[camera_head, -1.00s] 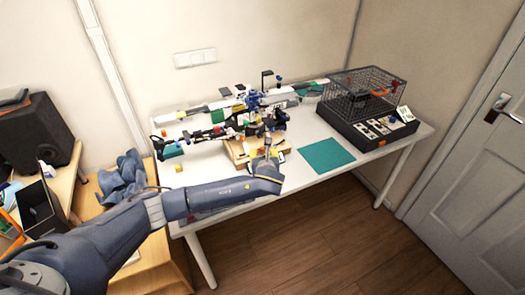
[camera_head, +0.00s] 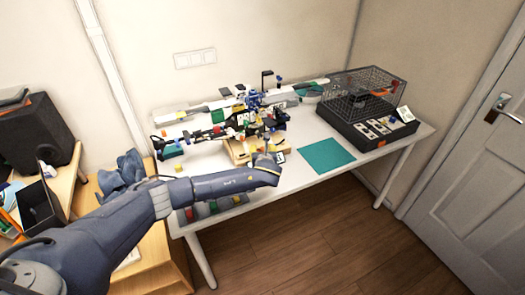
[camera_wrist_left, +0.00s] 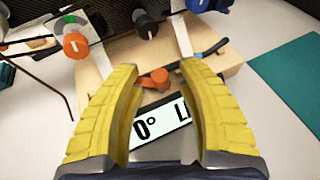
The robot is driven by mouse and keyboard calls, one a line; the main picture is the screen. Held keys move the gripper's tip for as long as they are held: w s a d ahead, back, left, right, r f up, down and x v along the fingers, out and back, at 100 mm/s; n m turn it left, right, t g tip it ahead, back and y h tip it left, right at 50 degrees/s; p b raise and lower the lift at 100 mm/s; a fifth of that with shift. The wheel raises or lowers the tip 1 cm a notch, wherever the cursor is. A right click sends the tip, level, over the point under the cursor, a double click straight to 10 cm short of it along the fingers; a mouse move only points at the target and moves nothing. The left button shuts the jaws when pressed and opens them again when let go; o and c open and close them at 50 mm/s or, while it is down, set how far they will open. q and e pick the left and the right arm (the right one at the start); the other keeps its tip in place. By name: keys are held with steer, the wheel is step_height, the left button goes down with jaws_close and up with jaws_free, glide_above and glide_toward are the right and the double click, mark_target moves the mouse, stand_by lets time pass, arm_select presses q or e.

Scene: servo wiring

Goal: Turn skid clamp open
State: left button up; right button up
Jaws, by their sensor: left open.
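My left gripper (camera_head: 268,160) is at the wooden block (camera_head: 238,152) near the front edge of the table. In the left wrist view its two yellow fingers (camera_wrist_left: 159,80) are spread open. A small orange lever (camera_wrist_left: 153,80) on the wooden block (camera_wrist_left: 95,82) lies in the gap between the fingertips, not gripped. I cannot tell for sure that this lever is the skid clamp. A white label (camera_wrist_left: 160,126) reading "0° L" shows between the fingers, partly hidden by them. My right gripper is not in view.
Orange (camera_wrist_left: 76,46) and black (camera_wrist_left: 146,24) knobs stand just beyond the fingers. Behind the block is a cluttered row of mechanical parts (camera_head: 205,132). A green mat (camera_head: 327,155) lies clear to the right. A wire cage (camera_head: 362,92) stands at the table's far right.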

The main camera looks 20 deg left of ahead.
arm_select(q)
jaws_close()
steer(key=shift+o, duration=0.6)
jaws_free()
steer(key=v, duration=1.2)
